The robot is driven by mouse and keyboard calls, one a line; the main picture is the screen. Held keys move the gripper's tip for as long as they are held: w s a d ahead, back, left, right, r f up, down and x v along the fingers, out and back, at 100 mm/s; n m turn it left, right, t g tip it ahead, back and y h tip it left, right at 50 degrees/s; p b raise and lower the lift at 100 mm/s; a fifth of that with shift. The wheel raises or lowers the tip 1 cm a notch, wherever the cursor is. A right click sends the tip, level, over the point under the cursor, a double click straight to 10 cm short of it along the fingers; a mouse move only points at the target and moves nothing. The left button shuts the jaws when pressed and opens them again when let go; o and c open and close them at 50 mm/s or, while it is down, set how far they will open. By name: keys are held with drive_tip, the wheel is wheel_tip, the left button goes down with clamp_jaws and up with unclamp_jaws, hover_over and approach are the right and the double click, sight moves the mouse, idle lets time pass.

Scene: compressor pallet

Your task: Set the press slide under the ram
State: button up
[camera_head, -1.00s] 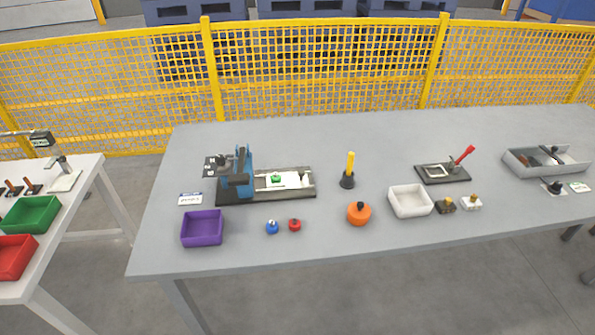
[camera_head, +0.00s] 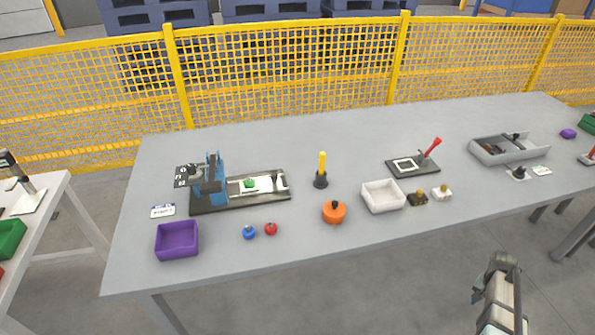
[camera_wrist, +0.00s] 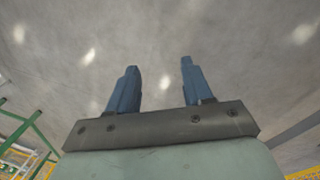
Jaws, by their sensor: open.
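The press (camera_head: 209,182) stands at the left of the grey table in the head view, a blue frame on a dark base with a rail running right. The press slide (camera_head: 262,185) looks like the white plate on that rail, with a green piece (camera_head: 249,183) on it, to the right of the blue frame. A small dark upright part (camera_head: 282,180) stands at the rail's right end. The ram is too small to make out clearly. My gripper (camera_wrist: 158,83) is open and empty in the wrist view, with only bare grey surface beyond its fingers. In the head view my arm is low right, off the table.
A yellow post (camera_head: 322,170), an orange pot (camera_head: 334,212) and a white tray (camera_head: 383,197) stand farther right. A yellow fence (camera_head: 290,80) runs behind.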

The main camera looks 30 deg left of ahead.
drive_tip(key=w+d+r+m+t+h, duration=0.1)
drive_tip(key=w+d+r+t, duration=0.25)
drive_tip(key=w+r, duration=1.35)
drive_tip(key=w+a+r+n+t, duration=0.1)
drive_tip(key=w+a+r, duration=0.2)
drive_tip(key=r, duration=0.2)
drive_tip(key=w+a+r+t+y, duration=0.1)
drive_tip(key=w+a+r, duration=0.15)
drive_tip(key=r, duration=0.35)
drive_tip(key=w+a+r+n, duration=0.1)
drive_tip(key=w+a+r, duration=0.2)
drive_tip(key=r, duration=0.2)
drive_tip(key=s+a+r+y, duration=0.1)
drive_tip(key=a+r, duration=0.2)
drive_tip(key=a, duration=1.5)
wheel_tip(320, 180, up, 6)
drive_tip(key=n+g, duration=0.3)
drive_tip(key=g, duration=0.2)
hover_over(274, 174)
drive_tip(key=shift+y, duration=0.3)
wheel_tip(274, 174, down, 13)
drive_tip(key=shift+f, duration=0.2)
